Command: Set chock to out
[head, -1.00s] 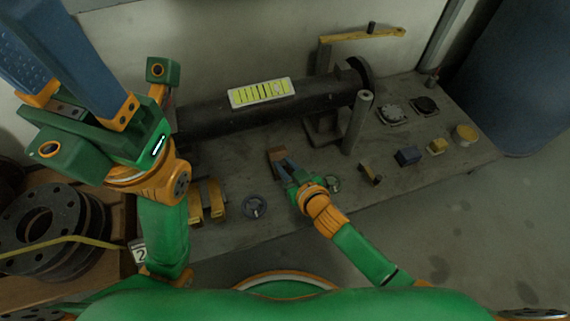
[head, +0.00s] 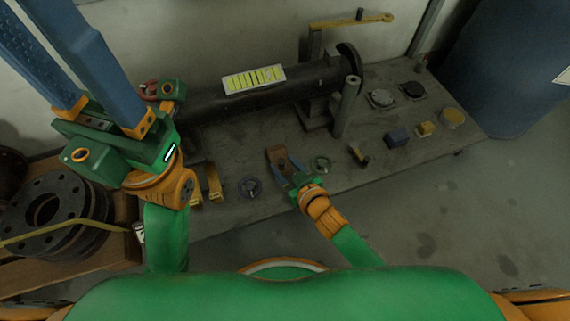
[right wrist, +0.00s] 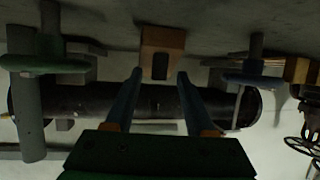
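The chock appears to be the brown wooden block (head: 278,154) lying on the bench in front of the dark pipe. My right gripper (head: 283,167) is open, with one blue finger on each side of the block's near end. In the right wrist view the block (right wrist: 162,42) shows between and just beyond the parted fingertips (right wrist: 160,76), with a gap on each side. My left gripper (head: 38,25) is raised at the upper left, with its blue fingers apart and empty; their tips reach the picture's edge.
The pipe (head: 215,106) lies behind the block, with an upright grey post (head: 346,108) at its right. Handwheels (head: 250,188) and (head: 320,164) lie near the right gripper. Small blocks (head: 397,137) stand farther right. Flanges (head: 50,205) are stacked at left.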

